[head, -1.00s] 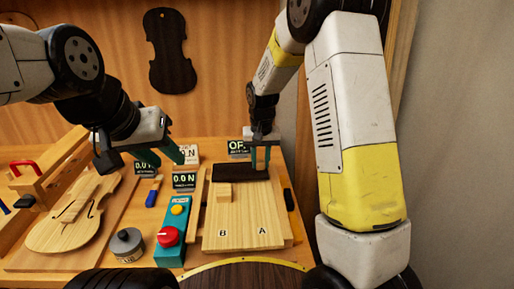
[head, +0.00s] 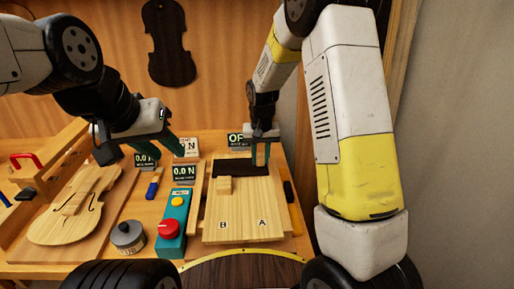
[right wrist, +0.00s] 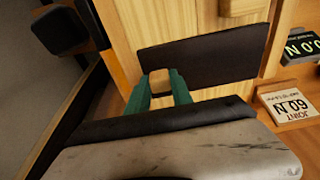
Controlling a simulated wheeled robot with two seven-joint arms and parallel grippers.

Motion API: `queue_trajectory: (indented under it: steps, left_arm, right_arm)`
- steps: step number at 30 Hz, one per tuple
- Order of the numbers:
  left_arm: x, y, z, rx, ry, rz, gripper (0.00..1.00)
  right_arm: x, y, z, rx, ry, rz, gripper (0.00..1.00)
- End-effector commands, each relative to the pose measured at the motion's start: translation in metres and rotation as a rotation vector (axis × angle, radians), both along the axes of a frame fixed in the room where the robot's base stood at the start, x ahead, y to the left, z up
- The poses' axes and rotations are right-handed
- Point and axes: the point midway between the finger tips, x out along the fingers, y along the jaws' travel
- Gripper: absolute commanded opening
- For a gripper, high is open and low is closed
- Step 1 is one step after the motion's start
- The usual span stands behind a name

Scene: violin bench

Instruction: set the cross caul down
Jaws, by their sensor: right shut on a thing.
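The cross caul, a dark flat bar (head: 238,168), lies across the far end of the pale board (head: 242,232) marked A and B. It also shows as a dark slab in the right wrist view (right wrist: 215,58). My right gripper (head: 260,160) is over its right part, fingers pointing down. In the right wrist view the green fingers (right wrist: 160,88) are shut on a small tan piece at the caul's edge, which looks like its grip. I cannot tell whether the caul fully touches the board. My left gripper (head: 157,150) is open and empty above the bench's left-middle.
A teal box with a red button (head: 172,228), a grey round pot (head: 127,236), a violin body (head: 75,205) and 0.0 N displays (head: 184,173) stand to the left. A dark-headed tool (head: 289,192) lies right of the board.

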Motion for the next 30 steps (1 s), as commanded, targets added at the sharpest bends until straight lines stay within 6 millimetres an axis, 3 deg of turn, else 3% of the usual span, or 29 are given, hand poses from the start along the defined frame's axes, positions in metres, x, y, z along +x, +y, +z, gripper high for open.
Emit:
queue_trajectory:
  steps: [6, 7, 11, 22, 30]
  left_arm:
    - [0.000, 0.000, 0.000, 0.000, 0.000, 0.000, 0.36]
    - [0.000, 0.000, 0.000, 0.000, 0.000, 0.000, 0.36]
    - [0.000, 0.000, 0.000, 0.000, 0.000, 0.000, 0.36]
    - [0.000, 0.000, 0.000, 0.000, 0.000, 0.000, 0.36]
    - [0.000, 0.000, 0.000, 0.000, 0.000, 0.000, 0.36]
  right_arm:
    - [0.000, 0.000, -0.004, 0.000, 0.000, 0.000, 0.00]
    - [0.000, 0.000, -0.005, 0.000, -0.001, 0.000, 0.29]
    - [0.000, 0.000, -0.004, 0.000, -0.001, 0.000, 0.52]
    - [0.000, 0.000, 0.001, 0.001, -0.002, 0.000, 0.52]
    - [-0.005, 0.000, 0.045, 0.002, -0.004, 0.000, 0.52]
